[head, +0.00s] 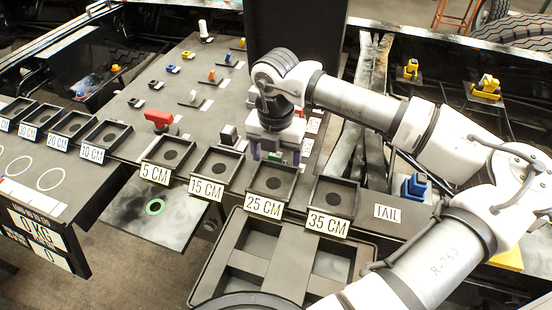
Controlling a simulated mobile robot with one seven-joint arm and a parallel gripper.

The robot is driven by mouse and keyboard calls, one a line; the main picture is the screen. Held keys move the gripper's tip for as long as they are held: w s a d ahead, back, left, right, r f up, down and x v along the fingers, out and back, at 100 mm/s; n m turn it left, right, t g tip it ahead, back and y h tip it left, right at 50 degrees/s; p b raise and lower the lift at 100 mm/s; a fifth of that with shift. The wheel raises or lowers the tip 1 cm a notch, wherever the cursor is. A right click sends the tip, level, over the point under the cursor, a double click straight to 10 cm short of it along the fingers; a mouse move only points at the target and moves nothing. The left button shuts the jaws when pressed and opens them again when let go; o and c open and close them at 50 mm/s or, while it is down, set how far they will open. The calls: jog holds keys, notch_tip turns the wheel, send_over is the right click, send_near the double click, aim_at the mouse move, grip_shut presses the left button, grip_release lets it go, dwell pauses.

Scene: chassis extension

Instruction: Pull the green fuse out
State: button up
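A small green piece (276,157), which looks like the green fuse, shows low under my gripper, just behind the 25 CM bin. Most of it is hidden by the gripper. My gripper (274,155) points down over it, with one finger to its left and the other side to its right. The view is too small to tell whether the fingers touch the fuse or stand apart from it.
Open bins marked 15 CM (203,191), 25 CM (258,206) and 35 CM (325,223) stand in front of the gripper.

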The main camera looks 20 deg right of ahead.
notch_tip(320, 180, up, 14)
jog(key=b, duration=0.1)
dwell(0.5)
jog(key=shift+s+f, duration=0.1)
jog(key=shift+f, duration=0.05)
dwell(0.4)
